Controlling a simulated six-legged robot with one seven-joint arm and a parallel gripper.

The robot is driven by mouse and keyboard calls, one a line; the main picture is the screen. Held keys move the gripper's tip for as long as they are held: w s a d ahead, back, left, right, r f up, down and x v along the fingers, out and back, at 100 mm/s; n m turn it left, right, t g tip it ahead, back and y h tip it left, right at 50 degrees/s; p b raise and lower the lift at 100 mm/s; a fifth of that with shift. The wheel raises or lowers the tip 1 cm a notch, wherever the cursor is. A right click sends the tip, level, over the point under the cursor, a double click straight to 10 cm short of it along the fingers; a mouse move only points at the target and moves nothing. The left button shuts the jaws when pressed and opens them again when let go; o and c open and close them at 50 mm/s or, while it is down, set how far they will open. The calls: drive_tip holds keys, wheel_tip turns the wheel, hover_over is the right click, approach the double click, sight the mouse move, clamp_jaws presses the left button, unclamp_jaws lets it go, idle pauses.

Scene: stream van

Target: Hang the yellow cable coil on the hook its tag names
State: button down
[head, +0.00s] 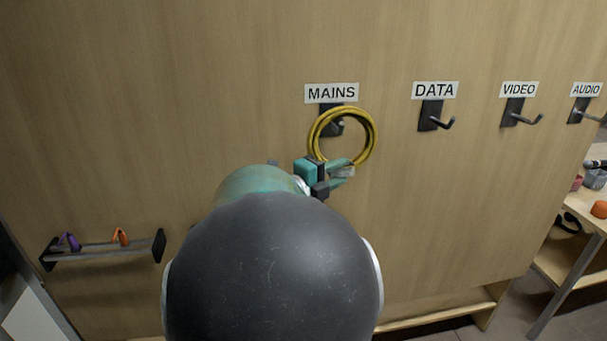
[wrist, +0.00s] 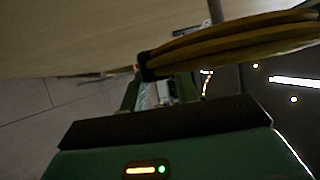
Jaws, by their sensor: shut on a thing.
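The yellow cable coil (head: 374,128) is in front of the hook (head: 327,121) under the MAINS label (head: 331,93) in the head view. The hook shows through the coil's ring; I cannot tell whether the coil rests on it. My gripper (head: 345,172) is shut on the coil at its lower edge. A small pale tag (head: 345,171) shows at the jaws, its writing too small to read. In the wrist view the coil (wrist: 235,40) is a blurred yellow-brown band above the gripper's dark edge.
More hooks stand to the right: DATA (head: 434,117), VIDEO (head: 520,115) and AUDIO (head: 585,112). A low rail (head: 100,251) with purple and orange items is at left. A table (head: 580,215) with things on it is at the right edge. The wall panel between is bare.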

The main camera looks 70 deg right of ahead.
drive_tip(key=shift+w+d+f, duration=0.45)
drive_tip(key=shift+d, duration=0.3)
drive_tip(key=shift+w+d+f, duration=0.45)
drive_tip(key=shift+d, duration=0.3)
drive_tip(key=shift+w+d+f, duration=0.45)
drive_tip(key=shift+d, duration=0.3)
drive_tip(key=c, duration=1)
unclamp_jaws()
drive_tip(key=shift+f, duration=0.1)
drive_tip(key=shift+o, duration=0.2)
drive_tip(key=shift+a, duration=0.1)
drive_tip(key=v, duration=1.4)
drive_tip(key=s+a, duration=0.4)
drive_tip(key=a, duration=0.2)
drive_tip(key=shift+a, duration=0.3)
